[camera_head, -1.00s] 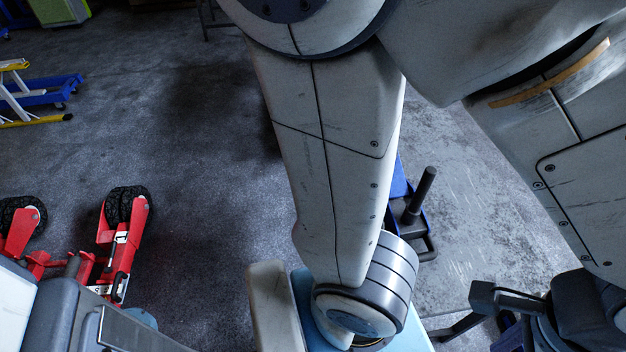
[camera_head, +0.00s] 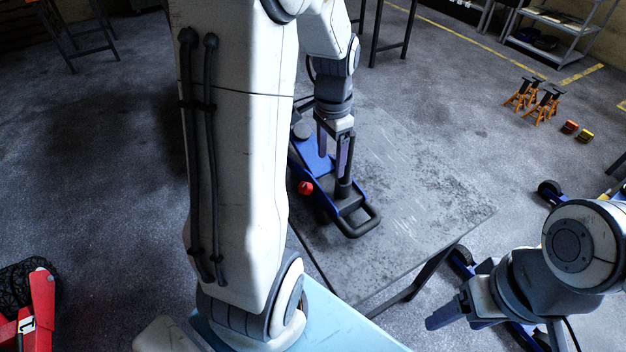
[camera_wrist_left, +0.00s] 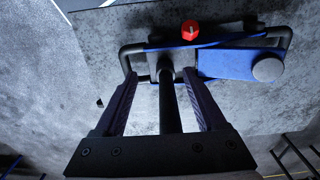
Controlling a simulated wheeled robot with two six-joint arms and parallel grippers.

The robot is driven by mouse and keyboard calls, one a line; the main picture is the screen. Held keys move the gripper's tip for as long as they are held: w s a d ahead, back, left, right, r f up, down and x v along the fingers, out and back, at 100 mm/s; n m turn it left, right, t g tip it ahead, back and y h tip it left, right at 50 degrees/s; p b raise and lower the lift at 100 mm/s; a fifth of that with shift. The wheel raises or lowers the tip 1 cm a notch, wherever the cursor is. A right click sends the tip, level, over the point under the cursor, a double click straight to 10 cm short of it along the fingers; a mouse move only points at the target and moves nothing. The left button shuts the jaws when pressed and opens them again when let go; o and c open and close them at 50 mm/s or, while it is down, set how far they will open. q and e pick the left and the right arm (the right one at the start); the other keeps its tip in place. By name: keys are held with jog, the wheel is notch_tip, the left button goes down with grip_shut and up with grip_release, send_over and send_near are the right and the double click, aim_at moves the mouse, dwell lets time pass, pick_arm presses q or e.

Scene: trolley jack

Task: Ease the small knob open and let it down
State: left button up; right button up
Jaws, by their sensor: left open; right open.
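A small blue trolley jack (camera_head: 312,160) sits on a grey table. A small red knob (camera_head: 305,187) is at its side; it also shows near the top of the left wrist view (camera_wrist_left: 189,31). A black upright post (camera_head: 343,188) rises from the jack beside a black bar handle. My left gripper (camera_head: 333,163) is open over the jack. In the left wrist view the post (camera_wrist_left: 168,105) stands between its spread fingers (camera_wrist_left: 160,74), and the knob is beyond the fingertips. My right gripper (camera_head: 436,318) is open and empty, off the table's front right side.
The grey table (camera_head: 425,190) is bare to the right of the jack. On the floor are orange jack stands (camera_head: 535,100), a shelf (camera_head: 555,30) at the back, and a red machine (camera_head: 38,305) at lower left. My left arm hides part of the scene.

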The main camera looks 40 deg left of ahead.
pick_arm(q)
send_over(304, 185)
notch_tip(304, 185, down, 3)
jog(key=shift+n, duration=0.3)
notch_tip(304, 185, down, 10)
jog(key=shift+f+b, duration=0.1)
jog(key=shift+b, duration=0.2)
grip_shut()
